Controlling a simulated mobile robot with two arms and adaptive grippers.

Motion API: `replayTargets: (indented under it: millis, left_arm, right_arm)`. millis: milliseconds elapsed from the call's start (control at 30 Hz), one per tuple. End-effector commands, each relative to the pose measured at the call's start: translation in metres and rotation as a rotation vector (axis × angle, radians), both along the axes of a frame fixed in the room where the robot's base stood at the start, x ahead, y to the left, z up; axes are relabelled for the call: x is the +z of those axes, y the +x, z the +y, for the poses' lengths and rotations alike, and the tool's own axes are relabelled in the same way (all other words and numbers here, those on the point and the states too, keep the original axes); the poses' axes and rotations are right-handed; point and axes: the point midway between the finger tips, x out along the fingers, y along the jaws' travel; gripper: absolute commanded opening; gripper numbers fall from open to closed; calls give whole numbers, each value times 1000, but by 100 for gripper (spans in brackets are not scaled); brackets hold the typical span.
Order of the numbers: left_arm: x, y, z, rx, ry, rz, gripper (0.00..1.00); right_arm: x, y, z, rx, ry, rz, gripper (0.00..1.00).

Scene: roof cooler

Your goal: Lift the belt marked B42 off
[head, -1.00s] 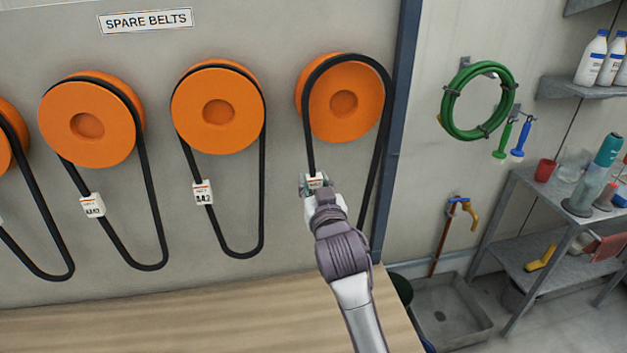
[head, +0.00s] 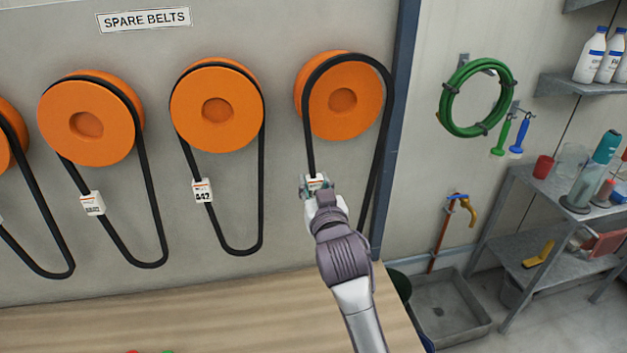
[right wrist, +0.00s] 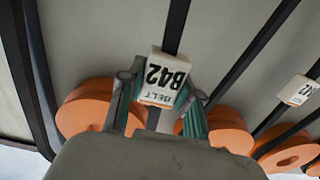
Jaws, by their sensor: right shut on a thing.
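The belt marked B42 (head: 391,120) is a black loop hanging over the rightmost orange peg (head: 342,100). Its right strand bulges away from the peg's side. Its white tag (right wrist: 165,77) reads B42, upside down in the right wrist view. My right gripper (head: 316,184) is shut on the belt at the tag, on the left strand below the peg. In the right wrist view its two fingers (right wrist: 160,98) stand on either side of the tag. The lower end of the loop is partly hidden behind my right arm. My left gripper is not in view.
Similar belts hang on the other pegs, one with a tag ending in 42 (head: 203,190). A blue post (head: 398,120) stands just right of the belt. A wooden bench (head: 200,312) lies below. A green hose (head: 442,103) hangs farther right.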

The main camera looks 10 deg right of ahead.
Motion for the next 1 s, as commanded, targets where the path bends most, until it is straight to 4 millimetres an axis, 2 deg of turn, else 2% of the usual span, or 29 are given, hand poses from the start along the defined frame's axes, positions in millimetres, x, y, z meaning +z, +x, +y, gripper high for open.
replayTargets:
  millis: [1000]
  left_arm:
    - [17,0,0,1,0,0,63]
  right_arm:
    - [5,-41,0,0,0,-1,0]
